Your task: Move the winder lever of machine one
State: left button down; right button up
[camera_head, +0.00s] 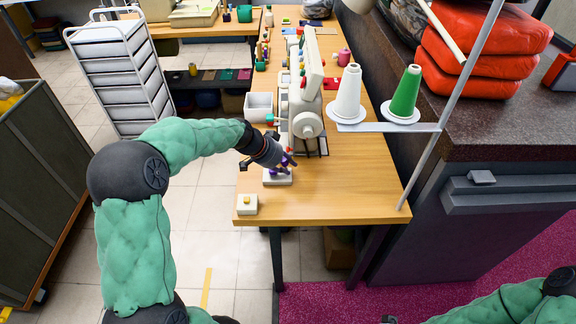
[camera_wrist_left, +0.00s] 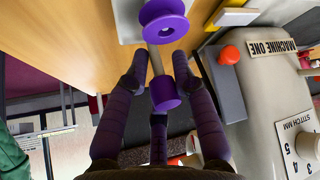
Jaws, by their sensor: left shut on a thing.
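The winder lever is a metal rod with a purple knob (camera_wrist_left: 165,92), and it rises beside a purple wheel (camera_wrist_left: 163,22) in the left wrist view. My left gripper (camera_wrist_left: 160,75) has its dark purple fingers closed around the knob. In the head view my left gripper (camera_head: 287,161) reaches in from the left over a small white base (camera_head: 277,179) at the near end of the sewing machine (camera_head: 306,125); it hides most of the lever there. The sign reading MACHINE ONE (camera_wrist_left: 272,47) is on the machine's body.
A small white box with a yellow button (camera_head: 247,204) sits at the table's near left corner. White (camera_head: 347,95) and green (camera_head: 405,95) thread cones stand right of the machine, near a metal pole. The table's near right (camera_head: 350,190) is clear.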

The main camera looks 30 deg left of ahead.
pick_arm(q)
jog(key=shift+s+a+f+t+h, duration=0.3)
jog(key=shift+t+h, duration=0.2)
jog(key=shift+h, duration=0.2)
jog(key=c, duration=1.3)
grip_release()
jog(key=shift+o, duration=1)
jog(key=shift+a, duration=0.25)
jog(key=shift+d+r, duration=0.1)
jog(key=shift+s+a+r, duration=0.2)
jog(key=shift+a+r, duration=0.1)
jog(key=shift+r, duration=0.1)
jog(key=v, duration=1.1)
